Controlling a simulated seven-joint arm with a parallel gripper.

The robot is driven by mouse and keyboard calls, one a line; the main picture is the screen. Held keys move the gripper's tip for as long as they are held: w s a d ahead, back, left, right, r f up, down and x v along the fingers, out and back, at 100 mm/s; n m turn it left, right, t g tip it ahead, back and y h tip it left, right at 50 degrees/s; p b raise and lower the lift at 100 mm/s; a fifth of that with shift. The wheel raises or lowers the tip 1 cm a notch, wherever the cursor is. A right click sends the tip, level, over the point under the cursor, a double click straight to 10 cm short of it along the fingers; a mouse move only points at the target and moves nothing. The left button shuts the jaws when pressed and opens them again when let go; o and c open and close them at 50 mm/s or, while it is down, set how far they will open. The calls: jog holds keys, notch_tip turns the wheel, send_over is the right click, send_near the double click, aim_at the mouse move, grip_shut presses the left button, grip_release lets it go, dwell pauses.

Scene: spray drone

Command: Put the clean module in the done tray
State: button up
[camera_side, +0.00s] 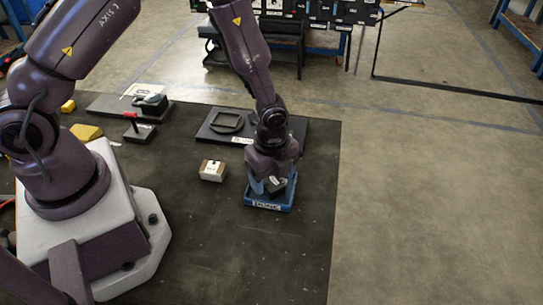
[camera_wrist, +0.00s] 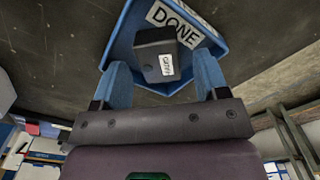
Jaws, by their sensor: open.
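The dark module (camera_wrist: 155,48) with a small white label is at the blue done tray (camera_wrist: 118,48), which is marked DONE in the wrist view. My gripper (camera_wrist: 160,82) is open, with one blue finger on each side of the module and gaps showing. In the side view, my gripper (camera_side: 273,187) points down over the done tray (camera_side: 268,206). The module (camera_side: 276,184) looks tilted there, low between the fingers. The fingers and the tray wall partly hide it, so I cannot tell if it lies flat on the tray floor.
A small white and brown box (camera_side: 213,171) stands left of the tray. A red-handled tool (camera_side: 132,122), a black device (camera_side: 151,103) and a yellow block (camera_side: 86,132) are farther left. The mat in front of the tray is clear.

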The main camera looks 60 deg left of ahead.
notch_tip(320, 180, up, 11)
notch_tip(320, 180, up, 13)
jog(key=n+t, duration=0.3)
jog(key=n, duration=0.5)
send_over(272, 182)
jog(key=s+a, duration=0.4)
jog(key=s+a+r+n+t, duration=0.2)
jog(key=s+r+n, duration=0.6)
jog(key=s+n, duration=0.2)
jog(key=shift+s+r+t, duration=0.3)
jog(key=shift+s, duration=0.1)
